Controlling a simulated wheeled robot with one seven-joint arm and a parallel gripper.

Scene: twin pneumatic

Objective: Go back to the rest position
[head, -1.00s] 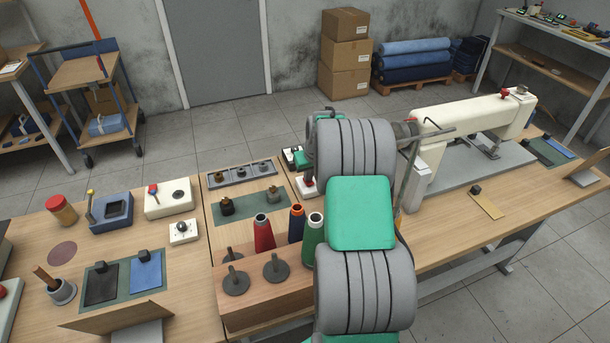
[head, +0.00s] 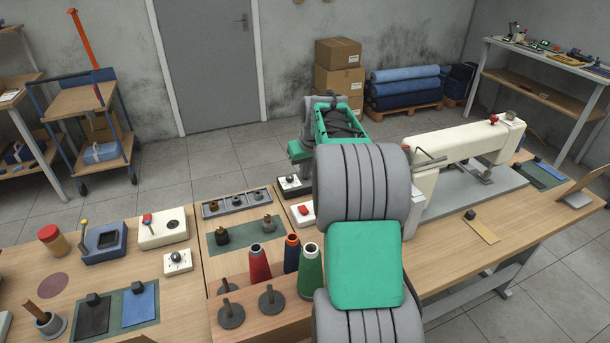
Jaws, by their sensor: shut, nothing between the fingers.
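My arm rises through the middle of the head view in grey ribbed and green sections. Its far end bends down to the left, where my gripper (head: 303,165) partly shows as a small green block with a dark end. The arm hides the area to the right of the gripper.
The wooden table (head: 215,285) holds red, blue and green cones (head: 309,270), a grey tray of small parts (head: 238,202) and a white box with a red button (head: 303,212). A white sewing machine (head: 460,145) stands to the right.

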